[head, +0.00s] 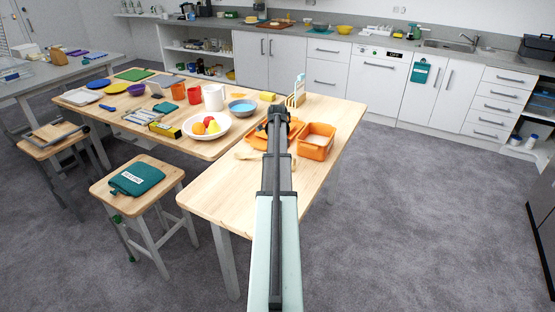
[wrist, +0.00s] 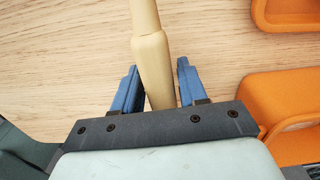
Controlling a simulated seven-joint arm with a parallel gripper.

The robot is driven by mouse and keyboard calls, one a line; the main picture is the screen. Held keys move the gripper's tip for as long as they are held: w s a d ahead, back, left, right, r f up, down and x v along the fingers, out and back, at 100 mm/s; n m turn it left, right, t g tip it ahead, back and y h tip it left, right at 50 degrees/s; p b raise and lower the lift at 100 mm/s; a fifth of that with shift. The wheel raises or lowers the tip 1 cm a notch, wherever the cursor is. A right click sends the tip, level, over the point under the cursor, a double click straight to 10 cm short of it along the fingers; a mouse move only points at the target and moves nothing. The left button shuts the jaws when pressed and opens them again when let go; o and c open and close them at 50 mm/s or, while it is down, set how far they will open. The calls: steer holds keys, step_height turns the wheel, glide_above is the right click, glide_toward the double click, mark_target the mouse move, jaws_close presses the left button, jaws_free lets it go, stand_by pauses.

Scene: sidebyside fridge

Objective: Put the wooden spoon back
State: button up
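The wooden spoon lies on the wooden table (head: 215,205). Its pale handle (wrist: 150,60) runs up the middle of the wrist view, between the two blue fingers of my gripper (wrist: 157,88). The fingers are apart, one on each side of the handle, with a visible gap on the right. The lower end of the handle is hidden by my gripper's body. In the head view a pale wooden end (head: 243,153), likely the spoon's, shows left of my arm. My arm hides the gripper fingertips there.
A white fruit bowl (head: 206,126) is to the left. A small upright rack (head: 297,93) stands behind. The front-left tabletop is clear.

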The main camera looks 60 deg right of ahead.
steer(key=shift+o, duration=1.4)
steer(key=shift+f, duration=0.1)
